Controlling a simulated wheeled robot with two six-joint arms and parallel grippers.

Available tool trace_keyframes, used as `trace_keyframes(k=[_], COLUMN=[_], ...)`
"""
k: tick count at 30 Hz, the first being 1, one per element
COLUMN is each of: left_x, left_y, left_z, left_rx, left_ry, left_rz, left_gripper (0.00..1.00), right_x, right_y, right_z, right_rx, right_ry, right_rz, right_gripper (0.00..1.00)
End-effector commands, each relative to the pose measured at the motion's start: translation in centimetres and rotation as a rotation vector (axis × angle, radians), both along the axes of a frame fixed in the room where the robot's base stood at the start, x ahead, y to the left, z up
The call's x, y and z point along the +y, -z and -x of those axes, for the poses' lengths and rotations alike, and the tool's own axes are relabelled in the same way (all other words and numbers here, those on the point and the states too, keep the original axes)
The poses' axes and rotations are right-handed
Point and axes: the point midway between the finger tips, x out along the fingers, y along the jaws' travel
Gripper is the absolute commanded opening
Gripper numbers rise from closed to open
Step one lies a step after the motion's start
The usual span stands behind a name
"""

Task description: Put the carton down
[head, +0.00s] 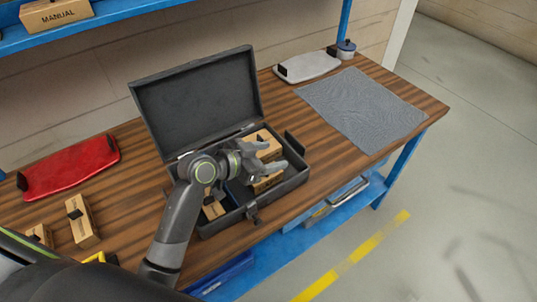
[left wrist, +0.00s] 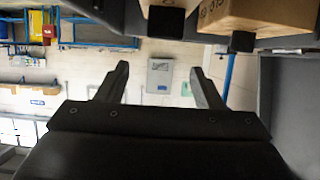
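My left gripper (head: 276,158) is over the open dark case (head: 230,219) on the bench. Its fingers are spread, and the left wrist view shows nothing between the fingertips (left wrist: 161,78). A brown carton (head: 267,140) lies in the back right of the case, beyond the fingers. Another carton (head: 266,184) lies on the near side of the fingers, partly hidden by them. A third carton (head: 214,210) is in the front left, partly hidden by my arm. A carton with a dark tab (left wrist: 255,14) shows close at the top of the left wrist view. My right gripper is not in view.
The case's lid (head: 200,98) stands open at the back. A grey mat (head: 362,108) lies bare at the right, near a pale flat case (head: 308,66). A blue shelf (head: 100,13) runs above.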

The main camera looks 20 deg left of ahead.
Motion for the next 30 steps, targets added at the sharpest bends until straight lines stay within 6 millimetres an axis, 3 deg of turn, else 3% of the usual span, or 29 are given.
trace_keyframes(k=[6,11,21,30], left_x=[0.0,0.0,4.5,6.6], left_y=[-0.2,-1.7,-4.4,-5.6], left_z=[0.0,0.0,5.7,8.4], left_rx=[0.000,-0.001,0.002,0.001], left_ry=[0.000,0.001,0.000,0.001], left_rz=[0.000,-0.001,-0.007,-0.003], left_gripper=[0.61,0.61,0.61,0.61], right_x=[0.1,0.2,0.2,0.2], right_y=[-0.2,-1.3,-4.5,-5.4], right_z=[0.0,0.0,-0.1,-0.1], right_rx=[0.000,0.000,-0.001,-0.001], right_ry=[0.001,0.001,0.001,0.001], right_rz=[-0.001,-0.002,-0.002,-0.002], right_gripper=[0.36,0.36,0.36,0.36])
